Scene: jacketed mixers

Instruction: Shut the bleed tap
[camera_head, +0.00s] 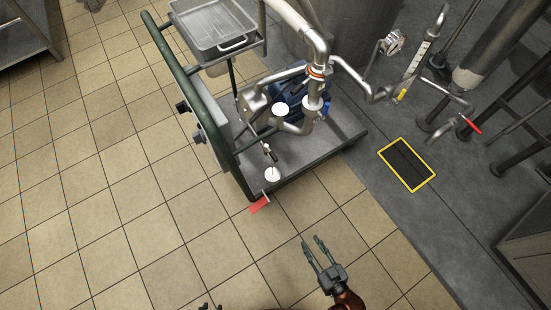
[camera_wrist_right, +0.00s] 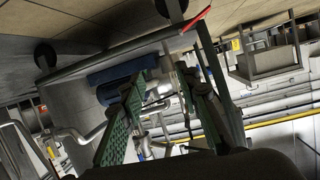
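A small tap (camera_head: 268,152) with a dark body hangs on a thin pipe at the cart's near end, above a white round dish (camera_head: 272,174). It looks like the bleed tap, but its handle position is too small to tell. My right gripper (camera_head: 312,241) is open and empty over the tiled floor, below and right of the tap. In the right wrist view its two green fingers (camera_wrist_right: 160,88) stand apart with nothing between them.
The green-framed cart (camera_head: 207,120) carries a blue motor (camera_head: 287,95), pipes and a steel tray (camera_head: 212,25). A red piece (camera_head: 260,204) sticks out at its near corner. A red-handled valve (camera_head: 472,125) is at right. The tiles at left are clear.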

